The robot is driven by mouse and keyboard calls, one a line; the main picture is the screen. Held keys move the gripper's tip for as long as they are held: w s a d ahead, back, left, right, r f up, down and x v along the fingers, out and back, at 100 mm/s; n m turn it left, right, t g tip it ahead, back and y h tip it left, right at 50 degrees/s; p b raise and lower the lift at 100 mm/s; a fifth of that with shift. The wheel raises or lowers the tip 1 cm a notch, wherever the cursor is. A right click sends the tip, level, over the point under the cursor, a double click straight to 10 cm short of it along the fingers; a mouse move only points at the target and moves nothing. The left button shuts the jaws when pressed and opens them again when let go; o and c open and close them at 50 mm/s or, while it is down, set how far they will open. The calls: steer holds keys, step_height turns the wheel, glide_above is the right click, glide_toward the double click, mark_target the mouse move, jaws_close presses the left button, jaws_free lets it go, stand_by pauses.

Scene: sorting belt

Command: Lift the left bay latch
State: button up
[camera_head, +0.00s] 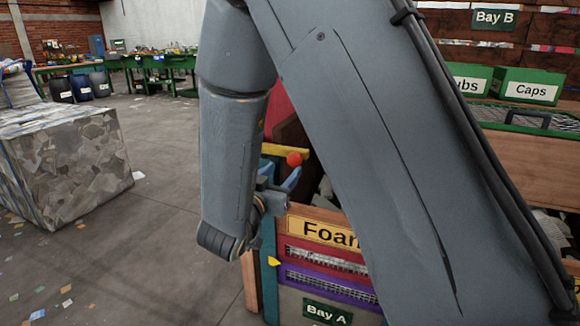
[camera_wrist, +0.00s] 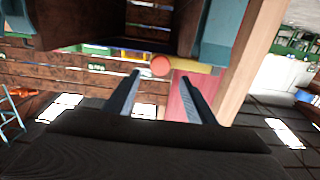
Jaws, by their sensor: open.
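The latch is a yellow bar (camera_head: 284,150) with a round red knob (camera_head: 294,159) at its end, on the left bay marked "Bay A" (camera_head: 326,311). In the wrist view the knob (camera_wrist: 160,65) sits in the gap between my fingertips, at or just beyond their ends, with the yellow bar (camera_wrist: 191,67) running right. My gripper (camera_head: 291,181) is just below the knob in the head view. Its two fingers are spread (camera_wrist: 160,76), with nothing held. Exact depth to the knob is unclear. My arm hides much of the bay.
A "Foam" sign (camera_head: 325,232) and red and purple slatted panels lie below the gripper. A wooden post (camera_wrist: 252,55) stands beside the bar in the wrist view. A grey bale (camera_head: 65,165) is at left, with open floor between. Green "Caps" bin (camera_head: 528,87) is at right.

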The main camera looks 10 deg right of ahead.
mark_target(293, 160)
steer(key=x, duration=0.6)
steer(key=shift+w+d, duration=0.15)
jaws_close()
